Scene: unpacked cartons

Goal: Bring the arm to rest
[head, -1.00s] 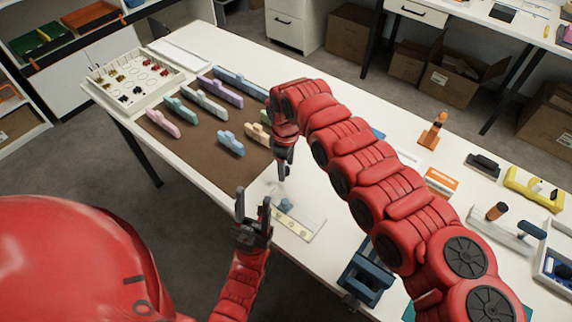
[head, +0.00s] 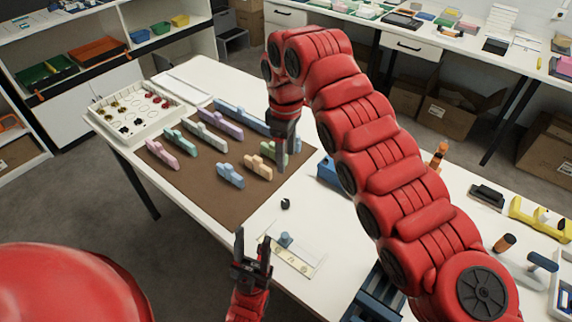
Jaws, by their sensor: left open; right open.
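My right arm reaches in from the right, red and segmented. Its gripper (head: 284,150) points down above the right edge of the brown mat (head: 215,203), in front of a green piece that it partly hides. Nothing shows between its fingers. My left gripper (head: 254,250) is at the bottom centre, pointing up near the table's front edge. Its fingers are apart and empty. It is just left of a light plate (head: 303,263) with a small blue-grey knob (head: 285,239).
Several coloured pieces, including a blue one (head: 230,176), lie on the mat. A white tray (head: 138,105) with small parts stands at the far left. A small black item (head: 285,203) lies on the bare white table (head: 262,221). Tools and a yellow item (head: 538,217) lie at right.

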